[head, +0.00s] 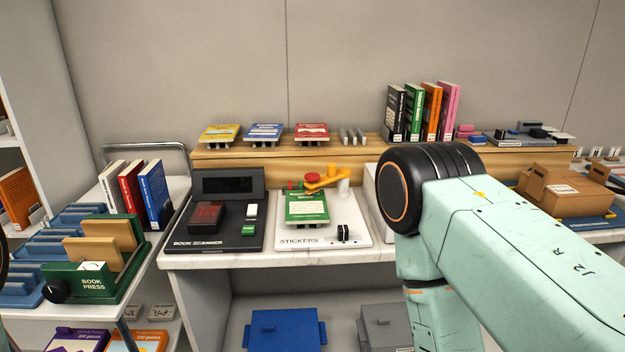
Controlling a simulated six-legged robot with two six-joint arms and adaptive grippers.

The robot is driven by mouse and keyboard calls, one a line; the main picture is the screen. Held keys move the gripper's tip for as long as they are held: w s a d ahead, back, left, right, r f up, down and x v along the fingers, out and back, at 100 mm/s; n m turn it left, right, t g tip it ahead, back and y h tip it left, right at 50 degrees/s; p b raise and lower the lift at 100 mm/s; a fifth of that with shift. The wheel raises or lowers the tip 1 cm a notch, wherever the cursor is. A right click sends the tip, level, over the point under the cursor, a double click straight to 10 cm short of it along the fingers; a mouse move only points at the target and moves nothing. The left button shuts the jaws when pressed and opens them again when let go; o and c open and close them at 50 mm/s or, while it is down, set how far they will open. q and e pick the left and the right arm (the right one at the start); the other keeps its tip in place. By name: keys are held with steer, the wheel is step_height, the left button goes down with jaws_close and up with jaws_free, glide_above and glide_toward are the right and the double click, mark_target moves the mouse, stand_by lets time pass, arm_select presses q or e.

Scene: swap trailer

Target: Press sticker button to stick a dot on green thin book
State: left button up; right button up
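The thin green book (307,208) lies on the white sticker station (361,237) labelled STICKERS, on the counter in the middle of the head view. Just behind the book an orange arm (331,181) reaches from a white post and has a red round part (312,177) by its end; I cannot tell for sure whether this is the sticker button. A small black-and-white piece (343,233) stands at the station's front right. My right arm fills the right side, with its gripper out of sight. My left gripper is not in view either.
The black book scanner (239,238) stands left of the station. Thin books in yellow, blue and red (311,133) lie on the wooden shelf (228,158) behind. A green book press (94,286) is at left, and a cardboard box (565,193) at right.

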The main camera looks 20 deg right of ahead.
jaws_close()
stand_by(1.4)
